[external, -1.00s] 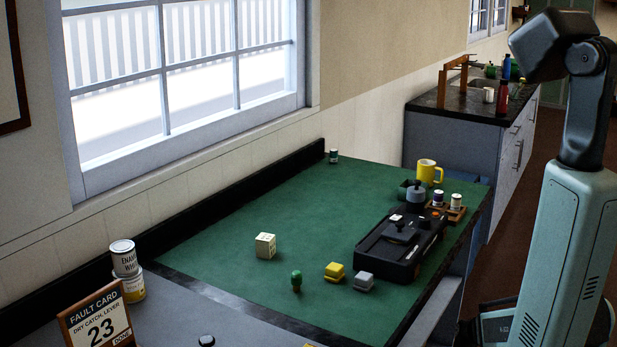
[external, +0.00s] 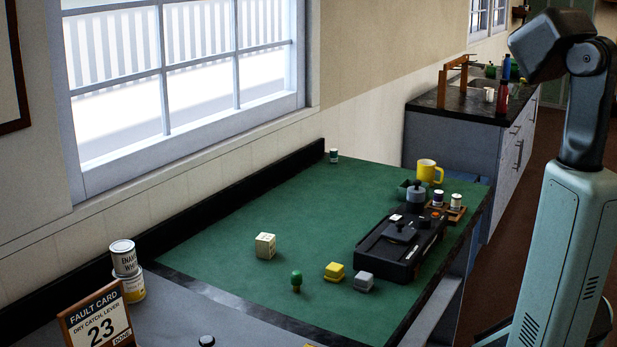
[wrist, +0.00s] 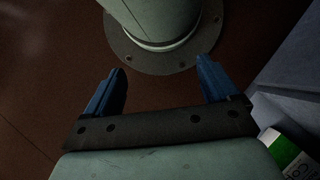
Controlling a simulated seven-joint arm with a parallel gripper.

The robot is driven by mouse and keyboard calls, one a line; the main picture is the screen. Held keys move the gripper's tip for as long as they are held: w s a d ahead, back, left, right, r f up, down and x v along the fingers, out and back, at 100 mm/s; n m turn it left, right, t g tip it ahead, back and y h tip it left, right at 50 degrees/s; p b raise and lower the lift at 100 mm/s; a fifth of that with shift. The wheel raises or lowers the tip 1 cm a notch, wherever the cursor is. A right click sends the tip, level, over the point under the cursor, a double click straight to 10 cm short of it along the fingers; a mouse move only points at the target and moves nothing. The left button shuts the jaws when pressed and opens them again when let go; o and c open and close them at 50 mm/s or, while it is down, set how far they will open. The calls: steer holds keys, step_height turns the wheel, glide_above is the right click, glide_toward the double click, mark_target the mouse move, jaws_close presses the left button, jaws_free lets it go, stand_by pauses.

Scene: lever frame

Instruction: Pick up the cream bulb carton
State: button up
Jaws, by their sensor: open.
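The cream bulb carton (external: 265,246) is a small pale cube with faint markings. It stands on the green bench mat (external: 210,243), left of the middle, with clear mat around it. My gripper (wrist: 160,88) shows only in the wrist view. Its two blue fingers are apart with nothing between them. It hangs over the brown floor near my round base flange, away from the carton. The carton is not in the wrist view.
A green knob (external: 296,279), a yellow block (external: 334,271) and a grey block (external: 363,281) stand right of the carton. A black lever device (external: 400,248), a yellow mug (external: 428,172) and small cans (external: 455,201) are farther right.

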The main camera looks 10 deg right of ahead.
steer(key=c, duration=0.3)
steer(key=shift+w, duration=0.1)
